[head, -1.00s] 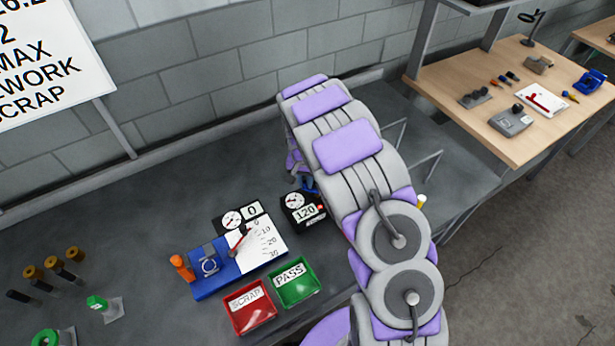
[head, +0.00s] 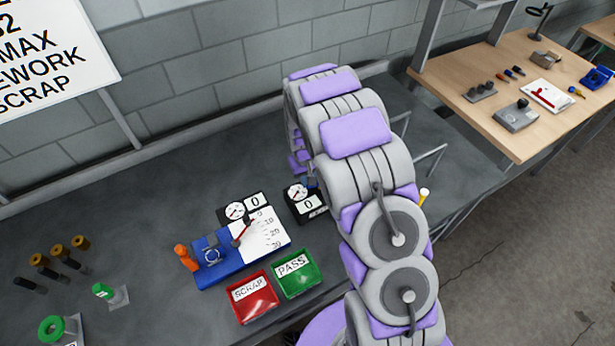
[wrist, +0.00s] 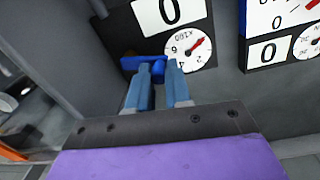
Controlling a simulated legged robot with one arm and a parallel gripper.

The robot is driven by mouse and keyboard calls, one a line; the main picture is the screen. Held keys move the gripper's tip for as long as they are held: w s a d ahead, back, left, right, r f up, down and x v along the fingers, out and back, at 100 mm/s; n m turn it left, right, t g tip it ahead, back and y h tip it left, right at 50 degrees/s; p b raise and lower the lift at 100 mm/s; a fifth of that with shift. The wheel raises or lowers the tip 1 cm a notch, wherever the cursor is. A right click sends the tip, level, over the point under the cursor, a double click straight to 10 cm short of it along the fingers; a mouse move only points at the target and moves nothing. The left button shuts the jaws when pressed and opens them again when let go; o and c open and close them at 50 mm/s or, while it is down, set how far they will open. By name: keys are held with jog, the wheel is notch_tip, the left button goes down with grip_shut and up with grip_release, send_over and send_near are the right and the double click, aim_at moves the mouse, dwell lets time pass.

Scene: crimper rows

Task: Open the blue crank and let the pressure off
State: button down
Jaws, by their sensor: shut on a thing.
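The blue crank (wrist: 131,63) shows in the wrist view, in front of the lower edge of a black gauge box (wrist: 175,30). My gripper (wrist: 159,69) is shut on the crank, with its two blue-grey fingers at the crank's bar. The box's display reads 0, and its round white dial (wrist: 190,50) has a red needle. In the head view the same gauge box (head: 305,205) also reads 0, beside my arm. My arm hides most of the gripper and crank there.
A blue test fixture (head: 215,270) with a white scale and a second gauge reading 0 stands left of the box. A red SCRAP tray (head: 253,299) and a green PASS tray (head: 298,276) lie in front. Several posts stand at far left.

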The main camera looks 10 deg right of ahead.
dwell(0.3)
jog(key=c, duration=1.1)
grip_release()
jog(key=shift+o, duration=0.2)
notch_tip(320, 180, up, 17)
jog(key=shift+a+r, duration=0.15)
jog(key=shift+a, duration=0.3)
jog(key=shift+s, duration=0.1)
dwell(0.9)
jog(key=s+d+r+m+b, duration=0.1)
jog(key=s+r+b, duration=0.1)
jog(key=s, duration=0.6)
jog(key=s+d+r+b, duration=0.2)
jog(key=s, duration=0.6)
jog(key=s+f+g+b, duration=0.1)
jog(key=s+f+b, duration=0.1)
jog(key=s, duration=0.9)
jog(key=s+f+b, duration=0.1)
jog(key=s+b, duration=0.2)
jog(key=s, duration=0.8)
jog(key=shift+s+f+m+g+y, duration=0.3)
jog(key=shift+s+f+m+g, duration=0.05)
jog(key=shift+s+m+g, duration=0.05)
